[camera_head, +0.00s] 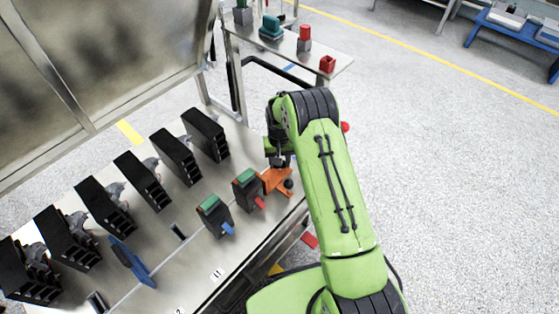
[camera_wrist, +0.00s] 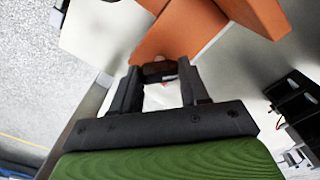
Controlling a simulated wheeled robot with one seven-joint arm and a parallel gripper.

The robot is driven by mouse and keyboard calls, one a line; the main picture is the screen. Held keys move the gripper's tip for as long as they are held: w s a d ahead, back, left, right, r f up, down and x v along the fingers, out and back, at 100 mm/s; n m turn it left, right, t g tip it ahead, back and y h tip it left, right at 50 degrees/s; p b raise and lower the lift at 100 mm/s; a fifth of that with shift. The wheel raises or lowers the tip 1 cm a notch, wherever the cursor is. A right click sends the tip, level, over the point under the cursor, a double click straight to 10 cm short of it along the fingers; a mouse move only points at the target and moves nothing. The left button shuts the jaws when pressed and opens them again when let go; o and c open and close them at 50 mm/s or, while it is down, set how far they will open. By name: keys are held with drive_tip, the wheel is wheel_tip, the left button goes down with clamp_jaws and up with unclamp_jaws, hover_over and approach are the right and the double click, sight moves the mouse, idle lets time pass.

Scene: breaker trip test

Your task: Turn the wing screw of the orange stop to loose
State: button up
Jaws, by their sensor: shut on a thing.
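The orange stop (camera_head: 273,181) stands on the bench near its right end, beside a black breaker with a red lever. In the wrist view the orange stop (camera_wrist: 180,28) fills the top, close ahead of the fingers. My gripper (camera_head: 279,163) is directly above and behind the stop in the head view. In the wrist view my gripper (camera_wrist: 158,78) is shut on a small dark piece, the wing screw (camera_wrist: 158,69), against the stop's orange face. The fingers hide most of the screw, so its turn angle cannot be told. A black knob (camera_head: 288,184) shows on the stop's right side.
Two breakers, one with a red lever (camera_head: 249,190) and one with a blue lever (camera_head: 216,217), stand left of the stop. A row of black units (camera_head: 143,181) lines the bench's back. A blue plate (camera_head: 133,262) stands front left.

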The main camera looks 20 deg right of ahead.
drive_tip(key=n, duration=1.3)
drive_tip(key=shift+n, duration=0.4)
drive_tip(key=n, duration=1.2)
drive_tip(key=shift+n, duration=0.4)
drive_tip(key=o, duration=1.1)
drive_tip(key=shift+c, duration=0.2)
drive_tip(key=shift+r, duration=0.1)
